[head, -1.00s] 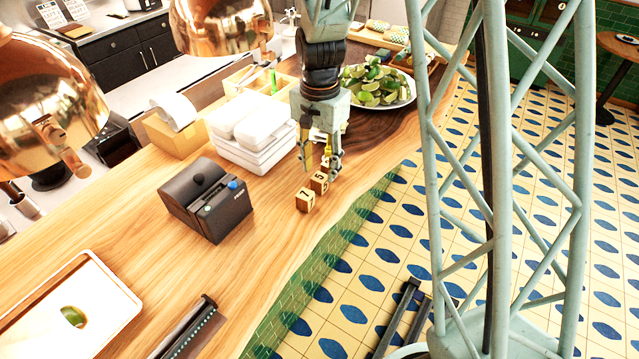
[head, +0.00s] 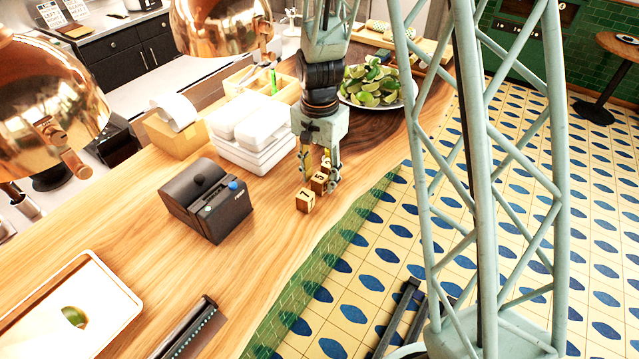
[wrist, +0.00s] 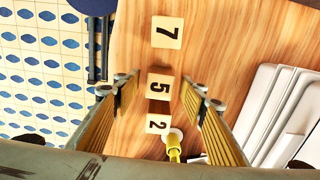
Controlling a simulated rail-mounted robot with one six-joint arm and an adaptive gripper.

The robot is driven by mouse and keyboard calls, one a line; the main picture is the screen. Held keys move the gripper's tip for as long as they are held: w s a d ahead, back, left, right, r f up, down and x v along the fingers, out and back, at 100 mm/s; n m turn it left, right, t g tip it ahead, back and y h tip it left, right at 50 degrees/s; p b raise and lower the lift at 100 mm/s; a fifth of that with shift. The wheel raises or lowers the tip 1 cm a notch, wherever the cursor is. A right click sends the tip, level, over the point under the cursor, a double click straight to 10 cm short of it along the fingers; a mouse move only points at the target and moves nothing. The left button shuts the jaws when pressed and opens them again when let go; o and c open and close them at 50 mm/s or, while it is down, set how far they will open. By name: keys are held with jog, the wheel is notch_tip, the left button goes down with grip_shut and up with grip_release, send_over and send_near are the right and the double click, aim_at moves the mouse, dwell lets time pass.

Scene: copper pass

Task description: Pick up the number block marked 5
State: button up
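The number block marked 5 (wrist: 159,87) lies on the wooden counter, number up, between a block marked 7 (wrist: 167,32) and a block marked 2 (wrist: 157,124) in the wrist view. In the head view the 5 block (head: 319,182) is just behind the 7 block (head: 305,201), partly covered by my gripper. My gripper (wrist: 157,88) is open, its fingers apart on either side of the 5 block with gaps on both sides. In the head view my gripper (head: 319,182) is low over the row. The 2 block is hidden there.
A black printer (head: 206,200) stands left of the blocks, and white stacked containers (head: 250,135) stand behind it. A plate of limes (head: 372,85) is further back. The counter's edge (head: 345,223) drops to the tiled floor close on the right.

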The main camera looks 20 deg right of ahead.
jog(key=shift+f, duration=0.6)
jog(key=c, duration=1)
